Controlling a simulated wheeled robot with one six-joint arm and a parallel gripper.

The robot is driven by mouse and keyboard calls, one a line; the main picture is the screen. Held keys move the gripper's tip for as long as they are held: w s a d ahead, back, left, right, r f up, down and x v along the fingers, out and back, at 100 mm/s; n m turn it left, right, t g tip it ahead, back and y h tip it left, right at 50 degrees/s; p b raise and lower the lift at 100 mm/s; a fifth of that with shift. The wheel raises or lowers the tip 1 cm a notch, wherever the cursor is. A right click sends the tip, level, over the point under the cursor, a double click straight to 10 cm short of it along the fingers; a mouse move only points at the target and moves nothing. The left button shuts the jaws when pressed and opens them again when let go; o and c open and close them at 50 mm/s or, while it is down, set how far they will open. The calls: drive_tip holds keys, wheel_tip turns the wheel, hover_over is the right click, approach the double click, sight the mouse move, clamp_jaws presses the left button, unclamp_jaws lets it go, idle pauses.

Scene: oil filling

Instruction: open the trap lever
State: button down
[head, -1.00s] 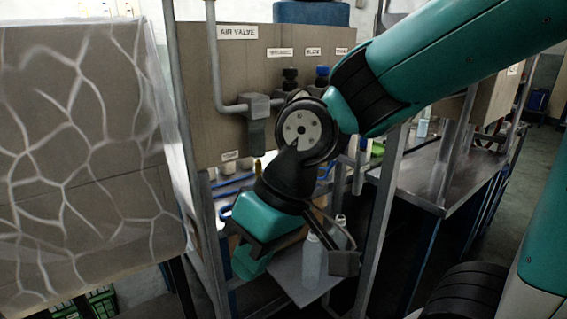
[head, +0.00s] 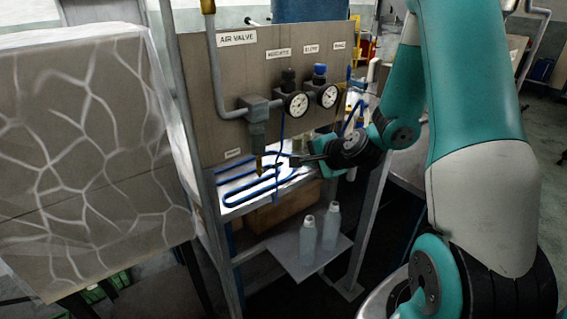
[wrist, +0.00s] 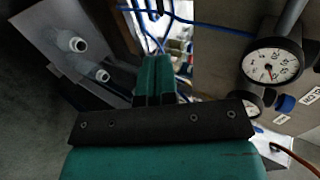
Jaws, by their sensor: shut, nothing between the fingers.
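In the head view, a grey pipe fitting (head: 256,112) sits on the panel under the AIR VALVE label, with a small brass-coloured part (head: 258,168) hanging below it. I cannot tell whether that part is the trap lever; no lever is clear in either view.
Two gauges (head: 297,104) (head: 327,96) are on the panel above my gripper; one is large in the wrist view (wrist: 272,66). Blue hoses (head: 250,190) lie on the lit shelf beside it. Two bottles (head: 307,240) (head: 332,226) stand on a lower shelf.

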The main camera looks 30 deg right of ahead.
sight(279, 165)
drive_tip(key=p+x, duration=0.5)
drive_tip(key=x, duration=0.7)
drive_tip(key=shift+w, duration=0.25)
drive_tip(key=shift+p+x, duration=0.45)
drive_tip(key=shift+x, duration=0.4)
drive_tip(key=shift+s, duration=0.1)
drive_tip(key=shift+a+f, duration=0.15)
